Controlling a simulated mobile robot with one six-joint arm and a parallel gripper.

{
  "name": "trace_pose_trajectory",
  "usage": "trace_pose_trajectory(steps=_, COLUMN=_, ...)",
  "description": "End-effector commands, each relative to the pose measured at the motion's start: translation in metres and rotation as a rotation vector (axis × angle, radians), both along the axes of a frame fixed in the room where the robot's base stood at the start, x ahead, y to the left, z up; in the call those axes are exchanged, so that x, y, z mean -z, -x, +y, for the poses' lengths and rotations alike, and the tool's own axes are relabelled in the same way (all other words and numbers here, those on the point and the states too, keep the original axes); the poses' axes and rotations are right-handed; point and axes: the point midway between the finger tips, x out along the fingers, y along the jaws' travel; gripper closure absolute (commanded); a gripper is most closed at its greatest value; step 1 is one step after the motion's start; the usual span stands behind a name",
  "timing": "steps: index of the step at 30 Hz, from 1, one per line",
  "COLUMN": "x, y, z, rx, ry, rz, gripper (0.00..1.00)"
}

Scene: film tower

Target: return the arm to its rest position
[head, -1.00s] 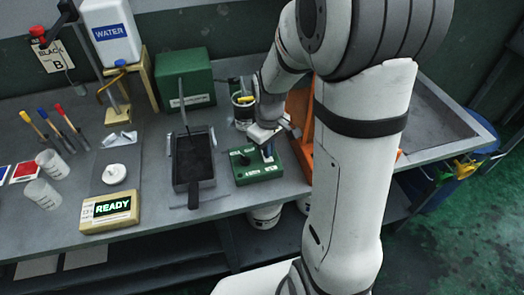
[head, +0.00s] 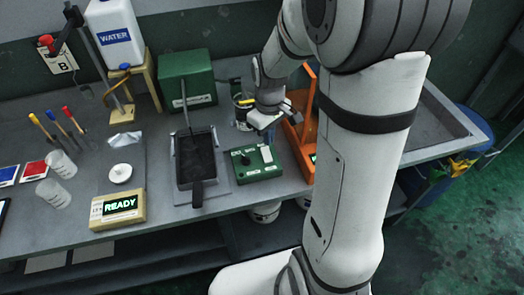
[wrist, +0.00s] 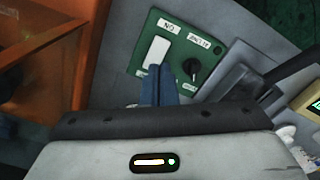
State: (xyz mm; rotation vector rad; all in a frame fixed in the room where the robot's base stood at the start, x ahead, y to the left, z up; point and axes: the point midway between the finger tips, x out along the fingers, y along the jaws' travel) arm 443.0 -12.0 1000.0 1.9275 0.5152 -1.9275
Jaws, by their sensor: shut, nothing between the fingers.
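My gripper (head: 268,125) hangs above the back edge of the green control box (head: 256,165) in the head view, apart from it. In the wrist view my gripper's blue fingertips (wrist: 159,80) are together, with nothing seen between them. The green control box (wrist: 205,55) lies beyond them, with a white rocker switch (wrist: 157,50) labelled ON and a black knob (wrist: 191,68). My white arm fills the right of the head view and hides part of the bench.
An orange rack (head: 302,135) stands close to the right of my gripper. A READY display (head: 118,208) is at front left. A green case (head: 187,79) stands at the back.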

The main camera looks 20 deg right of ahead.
Motion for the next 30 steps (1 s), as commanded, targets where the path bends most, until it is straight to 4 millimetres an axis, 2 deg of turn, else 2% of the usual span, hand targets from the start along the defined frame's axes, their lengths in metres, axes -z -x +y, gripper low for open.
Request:
trace_pose_trajectory(steps=8, x=-0.001, y=0.0, z=0.0, rx=0.002, ry=0.0, rz=-0.001, gripper=1.0)
trace_pose_trajectory(steps=13, x=-0.022, y=0.013, z=0.001, rx=0.053, ry=0.0, rz=-0.034, gripper=1.0)
trace_pose_trajectory(steps=17, x=-0.054, y=0.037, z=0.004, rx=0.15, ry=-0.005, rz=-0.091, gripper=1.0)
trace_pose_trajectory(steps=21, x=-0.085, y=0.071, z=0.007, rx=0.274, ry=-0.018, rz=-0.154, gripper=1.0)
trace_pose_trajectory(steps=25, x=-0.105, y=0.102, z=0.008, rx=0.381, ry=-0.037, rz=-0.207, gripper=1.0)
trace_pose_trajectory(steps=30, x=-0.117, y=0.131, z=0.01, rx=0.481, ry=-0.06, rz=-0.252, gripper=1.0)
